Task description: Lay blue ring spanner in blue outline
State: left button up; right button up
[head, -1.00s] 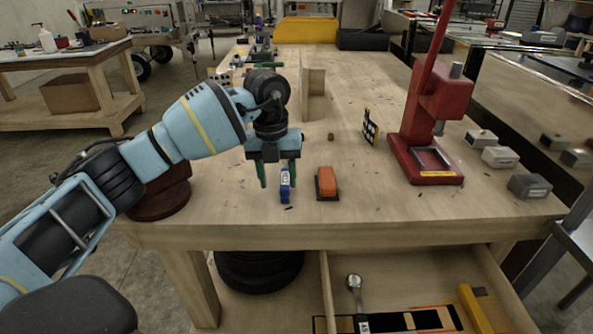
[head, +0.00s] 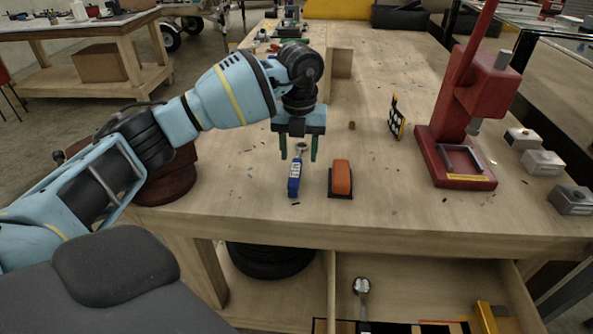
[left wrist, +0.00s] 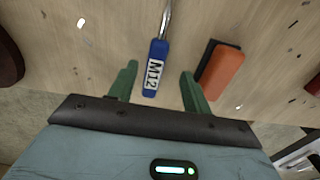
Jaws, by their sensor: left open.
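The blue ring spanner (head: 294,184) lies on the bench top near its front edge, its metal ring end pointing away from me. Its blue handle, labelled M12, shows in the left wrist view (left wrist: 155,72). My left gripper (head: 299,155) is open and empty, its green fingers pointing down over the ring end. In the left wrist view its fingers (left wrist: 159,74) appear on either side of the handle, not touching it. The blue outline cannot be made out; only part of the open drawer's dark mat (head: 395,327) shows. My right gripper is not in view.
An orange-topped block (head: 341,178) lies close to the right of the spanner. A red press (head: 460,130) stands further right. In the open drawer are a metal-headed tool (head: 362,288) and a yellow item (head: 486,316). Bench space in front of the press is clear.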

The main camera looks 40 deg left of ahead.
aim_at(296, 165)
pick_arm(q)
jog(key=f, duration=0.3)
jog(key=shift+s+a+f, duration=0.15)
jog(key=shift+s+f, duration=0.2)
jog(key=shift+f, duration=0.65)
jog(key=shift+c, duration=0.4)
grip_shut()
